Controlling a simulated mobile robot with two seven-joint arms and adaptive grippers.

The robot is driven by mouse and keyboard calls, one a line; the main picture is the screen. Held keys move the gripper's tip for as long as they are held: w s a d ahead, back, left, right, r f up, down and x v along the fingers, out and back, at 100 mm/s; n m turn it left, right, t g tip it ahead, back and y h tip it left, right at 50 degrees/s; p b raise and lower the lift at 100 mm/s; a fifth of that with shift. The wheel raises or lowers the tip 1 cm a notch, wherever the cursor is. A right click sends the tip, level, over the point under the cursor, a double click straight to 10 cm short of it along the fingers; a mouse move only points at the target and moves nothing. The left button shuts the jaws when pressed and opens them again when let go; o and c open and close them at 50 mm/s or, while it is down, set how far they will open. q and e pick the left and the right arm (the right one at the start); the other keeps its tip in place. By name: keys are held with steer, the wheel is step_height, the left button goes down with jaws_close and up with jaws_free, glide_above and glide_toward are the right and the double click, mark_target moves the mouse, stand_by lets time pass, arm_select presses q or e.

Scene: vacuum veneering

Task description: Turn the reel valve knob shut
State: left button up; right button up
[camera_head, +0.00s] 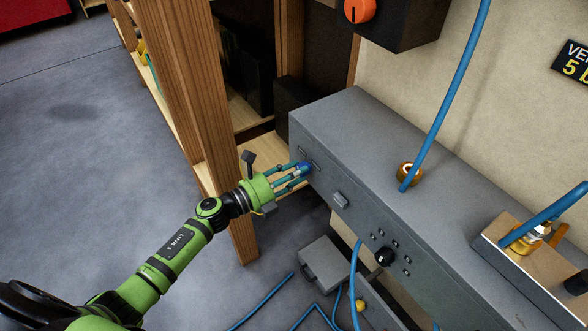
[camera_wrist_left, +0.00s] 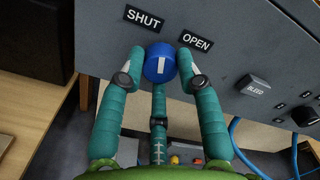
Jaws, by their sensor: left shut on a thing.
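The reel valve knob (camera_wrist_left: 160,64) is a round blue knob with a white mark on its face. It sits on the front of a grey cabinet, below the SHUT label (camera_wrist_left: 143,17) and the OPEN label (camera_wrist_left: 197,43). The mark runs about upright in the left wrist view; I cannot tell its exact setting. My left gripper (camera_head: 298,174) is shut on the knob, with teal fingers on its left and right sides and a third below it (camera_wrist_left: 160,85). In the head view the fingers partly cover the blue knob (camera_head: 306,167). My right gripper is not in view.
The grey cabinet (camera_head: 365,140) carries a BLEED button (camera_wrist_left: 256,87) and a black knob (camera_head: 385,256) to the right. A wooden post (camera_head: 200,110) stands close beside my left arm. Blue hoses (camera_head: 450,90) rise from the cabinet top; others lie on the floor below.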

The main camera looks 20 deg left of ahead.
arm_select(q)
steer(key=shift+w+a+r+n+p, duration=0.15)
steer(key=shift+n+p, duration=0.35)
steer(key=shift+n, duration=0.9)
steer(key=shift+d+r+n+p, duration=0.1)
steer(key=shift+n+p, duration=0.4)
steer(key=shift+n, duration=0.9)
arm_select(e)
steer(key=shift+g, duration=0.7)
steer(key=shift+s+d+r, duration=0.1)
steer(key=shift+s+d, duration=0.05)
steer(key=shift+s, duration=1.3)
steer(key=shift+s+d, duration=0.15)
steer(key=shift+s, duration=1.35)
arm_select(q)
steer(key=o, duration=1.1)
steer(key=shift+o, duration=0.2)
steer(key=shift+f, duration=0.15)
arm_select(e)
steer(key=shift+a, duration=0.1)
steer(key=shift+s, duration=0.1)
arm_select(q)
steer(key=v, duration=1.2)
steer(key=shift+a+f, duration=0.1)
